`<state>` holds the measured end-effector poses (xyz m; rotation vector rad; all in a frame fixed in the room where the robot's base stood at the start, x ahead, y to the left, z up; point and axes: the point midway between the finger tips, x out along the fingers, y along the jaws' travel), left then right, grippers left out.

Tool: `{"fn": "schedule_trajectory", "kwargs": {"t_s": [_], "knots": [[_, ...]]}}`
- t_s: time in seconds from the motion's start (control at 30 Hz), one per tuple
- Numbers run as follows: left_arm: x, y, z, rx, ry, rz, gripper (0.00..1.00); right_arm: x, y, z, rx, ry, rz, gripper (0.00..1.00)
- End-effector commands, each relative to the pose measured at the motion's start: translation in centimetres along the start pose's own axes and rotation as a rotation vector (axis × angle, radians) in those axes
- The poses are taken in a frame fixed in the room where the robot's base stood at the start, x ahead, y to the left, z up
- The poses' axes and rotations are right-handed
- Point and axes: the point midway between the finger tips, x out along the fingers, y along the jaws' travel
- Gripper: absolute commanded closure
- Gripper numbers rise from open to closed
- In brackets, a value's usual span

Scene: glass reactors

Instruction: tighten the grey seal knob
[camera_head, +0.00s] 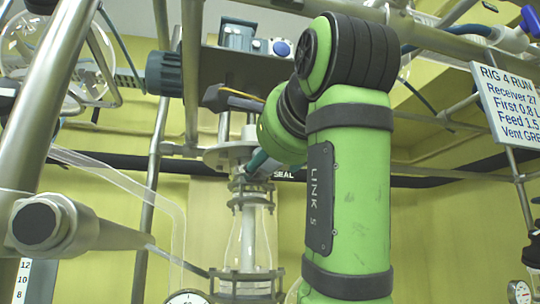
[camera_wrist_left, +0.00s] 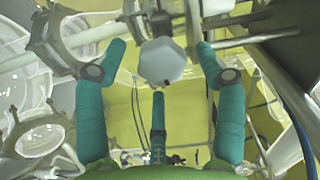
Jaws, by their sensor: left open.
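A pale grey faceted knob (camera_wrist_left: 162,62) shows in the left wrist view, between the two upper teal fingers of my left gripper (camera_wrist_left: 161,50). The fingers are spread, with a visible gap on each side of the knob. A third finger (camera_wrist_left: 158,112) points up from below, also apart from it. My green arm hides much there, and I cannot make out the knob in that view. My right gripper is not in view.
Metal frame tubes (camera_head: 190,75) stand left of the reactor. A white sign (camera_head: 509,100) hangs at the right. A round gauge (camera_head: 188,297) is at the bottom. In the wrist view, glassware (camera_wrist_left: 65,35) crowds the left.

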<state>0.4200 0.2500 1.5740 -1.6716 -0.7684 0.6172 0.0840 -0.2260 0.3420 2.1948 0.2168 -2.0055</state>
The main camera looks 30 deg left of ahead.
Motion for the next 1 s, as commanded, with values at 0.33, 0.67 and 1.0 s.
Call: {"fn": "schedule_trajectory", "kwargs": {"t_s": [0.33,0.67,1.0], "knots": [[-5.6,-0.1,0.1,0.0,0.0,-0.002,0.3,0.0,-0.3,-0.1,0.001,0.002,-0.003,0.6],[-6.6,0.0,0.1,-0.001,-0.002,0.0,0.3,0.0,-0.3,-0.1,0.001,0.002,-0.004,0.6],[-6.6,0.0,0.1,-0.001,-0.001,0.0,0.3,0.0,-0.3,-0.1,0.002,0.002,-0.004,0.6]]}}
